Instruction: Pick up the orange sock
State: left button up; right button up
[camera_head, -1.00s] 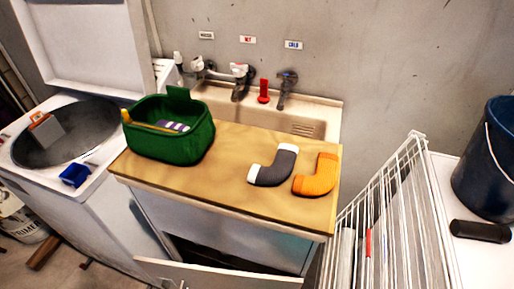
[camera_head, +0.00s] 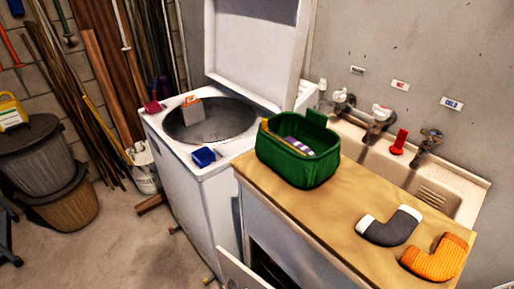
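The orange sock (camera_head: 435,259) lies bent on the wooden countertop (camera_head: 345,195) at the lower right. It is ribbed all over. A dark grey sock with white ends (camera_head: 391,229) lies just to its left, close beside it. Neither of my grippers shows in the head view.
A green basket (camera_head: 297,160) with a striped item inside stands on the counter's left part. Behind are a sink (camera_head: 450,178) with taps. To the left stand an open-lidded washer (camera_head: 190,175) and bins (camera_head: 45,180). The floor (camera_head: 110,250) at the lower left is mostly clear.

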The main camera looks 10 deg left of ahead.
aim_at(447, 260)
jog(key=j+z, duration=0.55)
jog(key=z, duration=0.3)
